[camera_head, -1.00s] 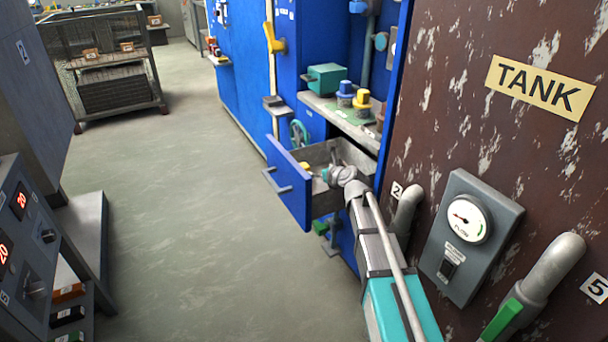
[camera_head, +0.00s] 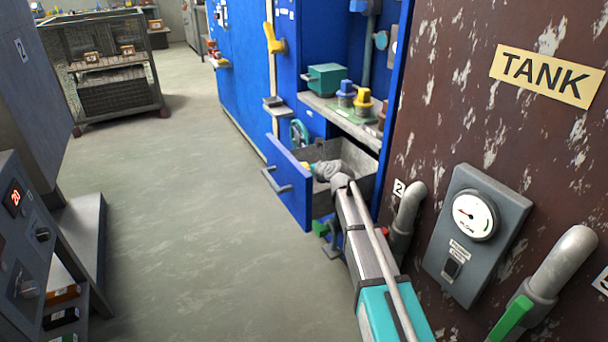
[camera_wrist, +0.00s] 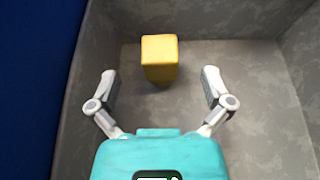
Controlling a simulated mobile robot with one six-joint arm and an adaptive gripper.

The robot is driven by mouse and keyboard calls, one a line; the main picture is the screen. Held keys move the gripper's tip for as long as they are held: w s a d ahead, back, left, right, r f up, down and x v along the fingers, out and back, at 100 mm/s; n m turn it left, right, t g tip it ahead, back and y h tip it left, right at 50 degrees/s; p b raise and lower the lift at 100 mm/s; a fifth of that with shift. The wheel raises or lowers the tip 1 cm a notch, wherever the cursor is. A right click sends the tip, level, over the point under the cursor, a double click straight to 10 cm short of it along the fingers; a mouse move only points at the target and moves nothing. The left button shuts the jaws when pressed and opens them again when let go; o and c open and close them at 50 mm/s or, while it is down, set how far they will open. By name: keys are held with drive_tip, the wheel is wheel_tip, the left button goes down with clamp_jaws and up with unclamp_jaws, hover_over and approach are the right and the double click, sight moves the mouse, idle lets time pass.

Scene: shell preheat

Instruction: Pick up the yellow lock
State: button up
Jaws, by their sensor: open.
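The yellow lock (camera_wrist: 160,58) shows in the wrist view as a yellow block standing on the grey floor of an open drawer (camera_wrist: 255,72). My gripper (camera_wrist: 158,82) is open, its two fingers apart, one to each side of the lock and a little short of it. Nothing is between the fingers. In the head view my gripper (camera_head: 318,168) reaches into the blue-fronted drawer (camera_head: 289,183), where a small bit of yellow shows beside it. Most of the lock is hidden there by the drawer front and my gripper.
The drawer walls stand close around my gripper. Above the drawer is a shelf (camera_head: 345,122) with a teal box (camera_head: 327,78) and blue- and yellow-topped parts. A brown tank (camera_head: 480,110) with pipes and a gauge (camera_head: 474,216) stands right of my arm. The floor (camera_head: 180,230) at left is open.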

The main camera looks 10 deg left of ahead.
drive_tip(key=shift+b+x, duration=1.1)
drive_tip(key=shift+x, duration=1.7)
drive_tip(key=c, duration=1.3)
drive_tip(key=shift+r, duration=0.15)
wheel_tip(320, 180, up, 10)
drive_tip(key=p, duration=1)
